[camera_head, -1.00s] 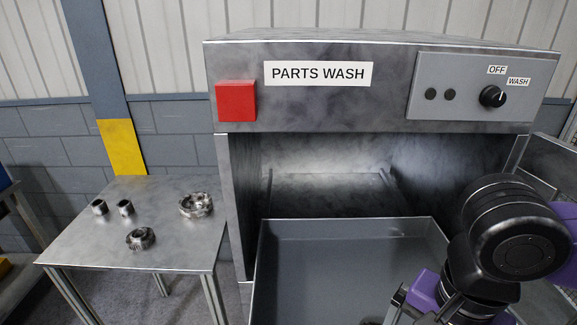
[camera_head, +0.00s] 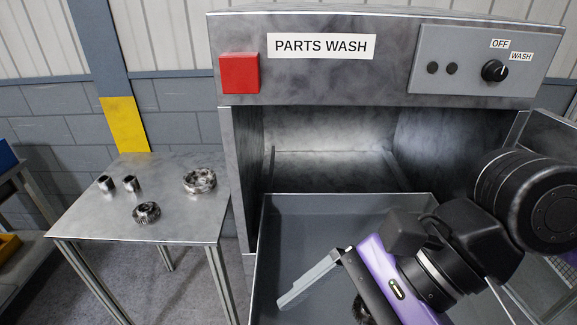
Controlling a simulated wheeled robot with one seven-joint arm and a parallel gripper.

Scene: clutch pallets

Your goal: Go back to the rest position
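My gripper (camera_head: 290,312) reaches in from the lower right, over the grey tray (camera_head: 300,205) that is pulled out in front of the washer. Its purple hand and one long grey finger show. That finger sits at the far end of the hand, so the gripper looks open. The other finger is out of frame or hidden. A dark toothed part (camera_head: 361,310) shows partly beside the hand at the bottom edge, apparently in the tray. My arm's black and purple links hide the tray's right part.
The parts washer (camera_head: 310,83) has a red square (camera_head: 239,73) and a knob (camera_head: 494,70) pointing towards WASH. Its open door (camera_head: 553,145) stands at right. At left, a metal table (camera_head: 115,222) holds two small cylinders (camera_head: 118,184), a gear (camera_head: 146,212) and a ring-shaped part (camera_head: 200,181).

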